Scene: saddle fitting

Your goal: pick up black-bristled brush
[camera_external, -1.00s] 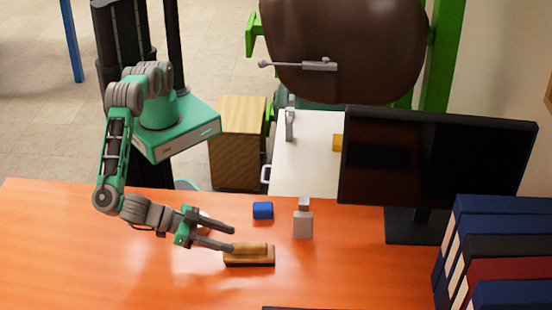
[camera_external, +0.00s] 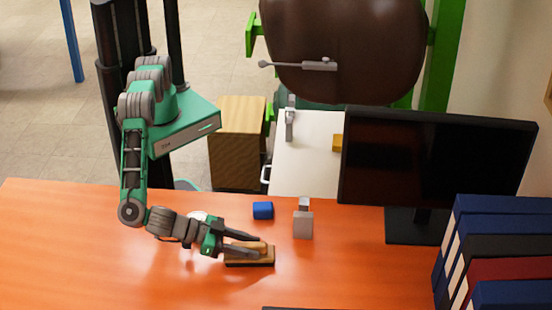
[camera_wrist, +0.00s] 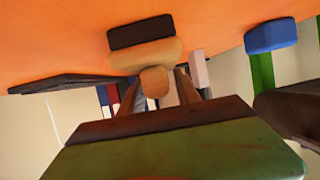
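The black-bristled brush (camera_external: 262,261) lies on the orange desk, with a light wooden body and a dark bristle strip at its base. In the wrist view the brush (camera_wrist: 144,52) is straight ahead, with its rounded handle end toward me. My gripper (camera_external: 258,247) is at the brush, its fingers reaching along the body from the left. In the wrist view the gripper (camera_wrist: 158,82) has one finger on each side of the handle, with small gaps showing, so it looks open. The fingers hide part of the brush in the external view.
A blue block (camera_external: 263,211) and a grey upright object (camera_external: 303,225) stand behind the brush. A monitor (camera_external: 430,165) and several binders (camera_external: 500,245) are on the right. The orange desk (camera_external: 70,250) is clear on the left.

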